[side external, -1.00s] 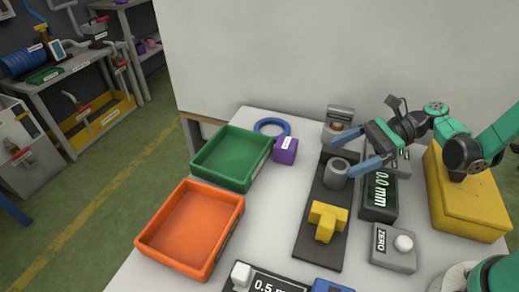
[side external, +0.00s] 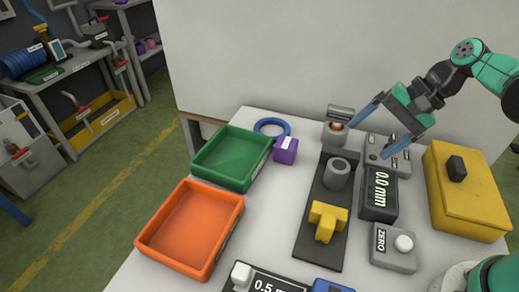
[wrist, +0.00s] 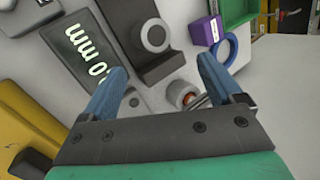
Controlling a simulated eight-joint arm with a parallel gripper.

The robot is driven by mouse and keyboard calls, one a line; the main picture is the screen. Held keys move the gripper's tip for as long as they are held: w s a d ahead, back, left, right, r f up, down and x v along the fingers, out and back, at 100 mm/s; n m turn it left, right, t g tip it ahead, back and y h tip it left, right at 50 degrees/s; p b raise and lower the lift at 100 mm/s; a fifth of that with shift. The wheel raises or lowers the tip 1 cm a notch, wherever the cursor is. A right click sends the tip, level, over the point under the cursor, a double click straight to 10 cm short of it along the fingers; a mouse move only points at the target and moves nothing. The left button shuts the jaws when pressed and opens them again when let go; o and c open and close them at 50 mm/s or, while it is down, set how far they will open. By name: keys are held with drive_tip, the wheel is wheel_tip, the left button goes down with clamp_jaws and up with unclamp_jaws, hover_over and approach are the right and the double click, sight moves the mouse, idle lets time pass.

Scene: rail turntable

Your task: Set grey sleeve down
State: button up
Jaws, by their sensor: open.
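The grey sleeve (side external: 337,174) stands upright on the dark rail (side external: 312,240), toward its far end. Its round open top faces up, and it also shows in the wrist view (wrist: 154,36) beyond the fingertips. My gripper (side external: 369,141) is open and empty, above the table behind and to the right of the sleeve. Its two blue fingers (wrist: 160,64) are spread apart in the wrist view and do not touch the sleeve.
A yellow stop (side external: 326,222) sits on the near part of the rail. Right of it are a 0.0 mm display (side external: 379,196), a ZERO button box (side external: 394,249) and a yellow box (side external: 465,200). Green (side external: 198,178) and orange (side external: 150,238) trays and a purple cube (side external: 286,150) lie left.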

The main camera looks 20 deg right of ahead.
drive_tip(key=r+n+t+h, duration=0.1)
drive_tip(key=n, duration=0.2)
drive_tip(key=s+n+t+h, duration=0.1)
drive_tip(key=n+h, duration=0.1)
drive_tip(key=n, duration=0.2)
drive_tip(key=s+r+n+t+h, duration=0.1)
drive_tip(key=n+h, duration=0.1)
drive_tip(key=n, duration=0.2)
drive_tip(key=shift+r+t, duration=0.3)
drive_tip(key=shift+r, duration=0.05)
